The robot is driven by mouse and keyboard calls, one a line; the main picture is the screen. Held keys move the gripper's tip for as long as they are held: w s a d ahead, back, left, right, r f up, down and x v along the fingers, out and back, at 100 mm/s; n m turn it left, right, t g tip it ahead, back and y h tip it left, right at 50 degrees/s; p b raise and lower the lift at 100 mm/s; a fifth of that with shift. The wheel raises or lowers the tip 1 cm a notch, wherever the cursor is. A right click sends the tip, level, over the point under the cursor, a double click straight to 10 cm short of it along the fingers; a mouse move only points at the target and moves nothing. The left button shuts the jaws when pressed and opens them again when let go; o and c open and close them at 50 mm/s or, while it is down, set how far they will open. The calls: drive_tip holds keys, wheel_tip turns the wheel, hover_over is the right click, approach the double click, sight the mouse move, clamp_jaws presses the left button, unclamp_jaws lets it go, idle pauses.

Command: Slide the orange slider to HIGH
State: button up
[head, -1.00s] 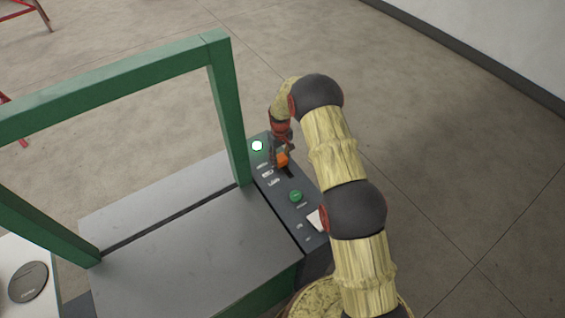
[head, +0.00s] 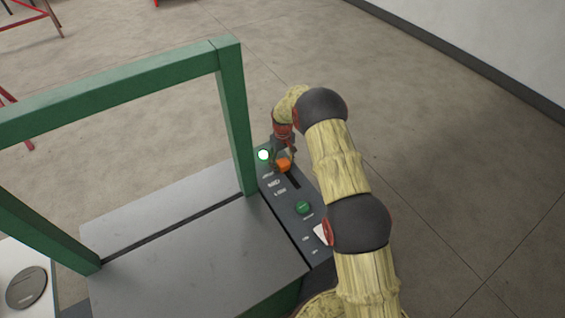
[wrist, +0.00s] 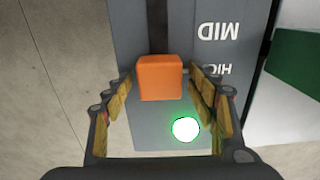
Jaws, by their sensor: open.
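The orange slider (head: 284,165) is a block on the dark control panel, at the far end of its slot. In the wrist view the orange slider (wrist: 160,78) stands level with the upside-down HIGH label (wrist: 217,69), beyond the MID label (wrist: 218,31). My gripper (wrist: 160,85) is open, with its fingers on either side of the slider and narrow gaps visible. In the head view my gripper (head: 283,156) is over the slider and partly hides it.
A lit white-green lamp (head: 264,155) sits beyond the slider. A green button (head: 303,207) is on the near part of the panel. A green frame post (head: 237,130) stands close at the left. Open floor (head: 450,150) lies to the right.

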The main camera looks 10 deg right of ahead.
sight(282, 161)
wheel_tip(282, 161, up, 12)
idle(0.7)
idle(0.4)
drive_tip(key=s+f+m+g, duration=0.1)
drive_tip(key=s+f, duration=0.1)
drive_tip(key=s, duration=0.4)
drive_tip(key=s+r+m+t+b, duration=0.1)
drive_tip(key=s+r+t+b, duration=0.1)
drive_tip(key=s+r, duration=0.5)
drive_tip(key=s+r+t+b, duration=0.2)
drive_tip(key=s+r+b, duration=0.3)
drive_tip(key=s, duration=1.4)
drive_tip(key=s+r+m+t+b, duration=0.1)
drive_tip(key=s+r+t+b, duration=0.1)
drive_tip(key=s+r, duration=0.8)
drive_tip(key=s+b, duration=0.1)
drive_tip(key=s, duration=0.2)
drive_tip(key=shift+d+r+m+t+b, duration=0.25)
drive_tip(key=shift+r+m+t+b, duration=0.05)
drive_tip(key=shift+r+b, duration=0.05)
